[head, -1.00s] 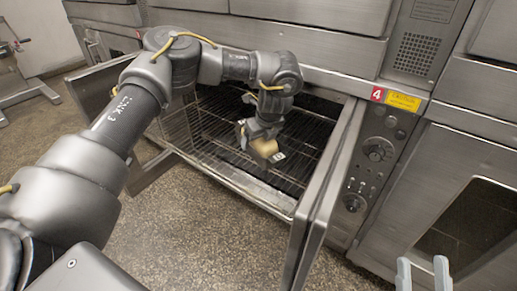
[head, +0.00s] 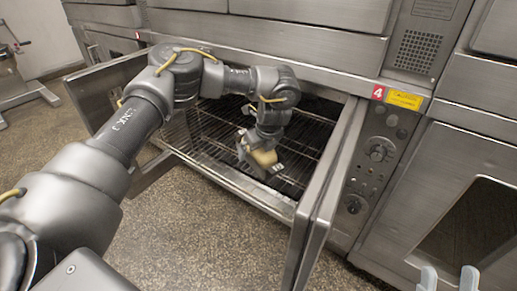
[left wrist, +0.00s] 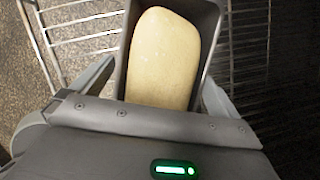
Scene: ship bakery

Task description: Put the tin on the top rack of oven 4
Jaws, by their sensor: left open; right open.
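The tin (left wrist: 209,28) is a dark loaf tin with pale dough (left wrist: 163,60) in it, seen from above in the left wrist view. In the head view, the dough (head: 264,157) shows below my left gripper (head: 262,163), inside the open oven over the upper wire rack (head: 213,132). My left gripper is open, with a finger on each side of the tin; I cannot tell if they touch it. The tin's underside is hidden, so its contact with the rack is unclear. My right gripper (head: 448,279) is open and empty at the bottom right.
The oven's left door (head: 105,93) and right door (head: 321,190) stand open on either side of the opening. A red 4 label (head: 378,93) and control knobs (head: 379,149) are to the right. A closed oven door (head: 470,215) is further right.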

